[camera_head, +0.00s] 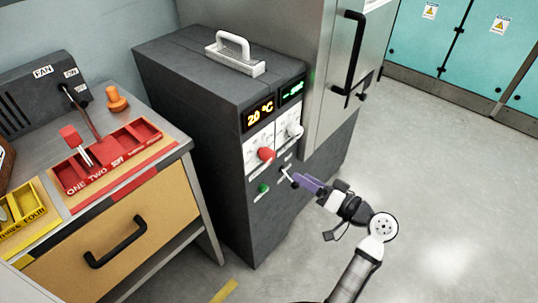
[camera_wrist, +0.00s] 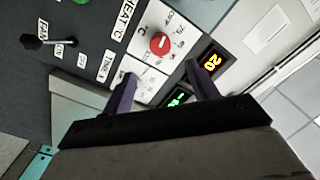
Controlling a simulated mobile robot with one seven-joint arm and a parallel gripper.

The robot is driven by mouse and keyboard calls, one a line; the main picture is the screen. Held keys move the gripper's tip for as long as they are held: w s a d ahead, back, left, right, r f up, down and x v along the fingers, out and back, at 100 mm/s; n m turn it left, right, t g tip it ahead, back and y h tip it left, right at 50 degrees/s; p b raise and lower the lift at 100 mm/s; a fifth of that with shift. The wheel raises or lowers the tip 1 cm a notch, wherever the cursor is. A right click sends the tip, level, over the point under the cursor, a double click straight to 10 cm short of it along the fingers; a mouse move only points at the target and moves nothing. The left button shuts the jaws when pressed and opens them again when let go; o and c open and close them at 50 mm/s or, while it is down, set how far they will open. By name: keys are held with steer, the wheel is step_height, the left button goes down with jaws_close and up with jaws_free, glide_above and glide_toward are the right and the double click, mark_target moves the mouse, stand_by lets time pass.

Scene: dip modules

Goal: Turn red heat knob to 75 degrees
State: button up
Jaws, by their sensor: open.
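The red heat knob (camera_head: 265,154) is on the white dial panel on the front of a dark grey machine (camera_head: 195,100). In the wrist view the red knob (camera_wrist: 160,43) has a white mark on its face, beside "HEAT °C" lettering and a printed scale. The orange display (camera_head: 259,111) reads 20 °C, and it also shows in the wrist view (camera_wrist: 212,61). My gripper (camera_head: 301,183) has purple fingers and is open and empty, in front of the panel, to the lower right of the knob. In the wrist view the fingers (camera_wrist: 160,72) are spread, with the knob beyond their tips.
A white knob (camera_head: 294,130) and a green display (camera_head: 292,91) are right of the heat knob. Below are a black-tipped lever (camera_head: 288,174) and a green button (camera_head: 263,188). A workbench with trays (camera_head: 120,155) stands at left. The floor at right is clear.

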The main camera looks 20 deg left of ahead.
mark_target(271, 158)
steer(key=p+x, duration=0.3)
steer(key=x, duration=1)
steer(key=shift+a, duration=0.15)
steer(key=c, duration=1)
steer(key=shift+m, duration=0.3)
steer(key=m+p, duration=0.2)
steer(key=m, duration=0.2)
steer(key=shift+r+p, duration=0.1)
steer(key=shift+p, duration=0.25)
steer(key=shift+m+p, duration=0.9)
steer(key=shift+m, duration=0.6)
